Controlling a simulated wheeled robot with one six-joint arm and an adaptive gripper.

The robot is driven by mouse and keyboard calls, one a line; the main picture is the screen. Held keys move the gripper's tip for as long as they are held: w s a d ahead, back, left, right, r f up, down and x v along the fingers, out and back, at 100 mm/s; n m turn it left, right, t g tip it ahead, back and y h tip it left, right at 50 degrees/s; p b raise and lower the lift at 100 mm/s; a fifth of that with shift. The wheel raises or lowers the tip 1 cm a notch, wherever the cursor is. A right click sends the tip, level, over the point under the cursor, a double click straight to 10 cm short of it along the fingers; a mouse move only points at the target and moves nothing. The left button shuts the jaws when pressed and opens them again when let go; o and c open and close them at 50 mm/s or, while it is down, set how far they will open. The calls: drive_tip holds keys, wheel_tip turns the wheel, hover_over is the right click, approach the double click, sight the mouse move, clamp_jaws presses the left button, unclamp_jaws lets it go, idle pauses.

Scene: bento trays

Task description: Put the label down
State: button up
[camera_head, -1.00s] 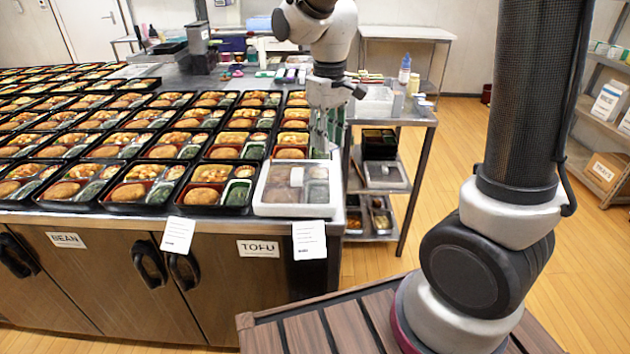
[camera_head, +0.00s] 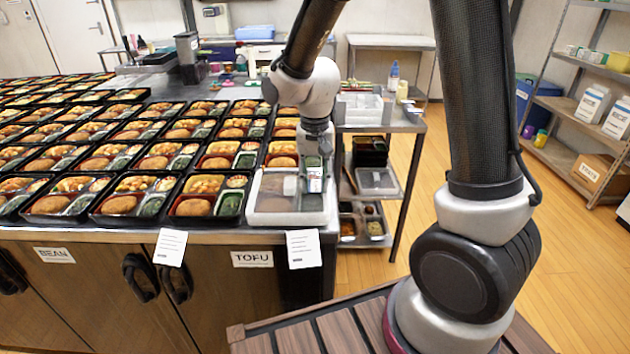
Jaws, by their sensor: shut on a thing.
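A small white and blue label (camera_head: 314,184) is at the lower end of my gripper (camera_head: 315,166), over the right part of the tray with the clear lid (camera_head: 270,218). My gripper points down and is shut on the label. The fingers are small and partly lost in the picture. I cannot tell whether the label touches the lid. This tray sits at the front right corner of the steel counter.
Open black bento trays (camera_head: 118,203) with food fill the counter to the left and behind. Paper sheets (camera_head: 303,249) hang over the front edge. A side table with a white bin (camera_head: 358,108) stands behind right. Floor is clear to the right.

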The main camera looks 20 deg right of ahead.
sight(315, 187)
drive_tip(key=shift+f, duration=0.3)
drive_tip(key=shift+f, duration=0.15)
drive_tip(key=o, duration=0.6)
drive_tip(key=shift+o, duration=0.2)
wheel_tip(315, 187, up, 12)
drive_tip(key=s+d+r+n+t, duration=0.1)
drive_tip(key=s+d+r+t, duration=0.1)
drive_tip(key=s+d+r, duration=0.2)
drive_tip(key=s+d+r+n+t, duration=0.2)
drive_tip(key=s+d+r, duration=0.2)
drive_tip(key=s+d, duration=0.7)
drive_tip(key=s, duration=0.4)
drive_tip(key=shift+n, duration=0.3)
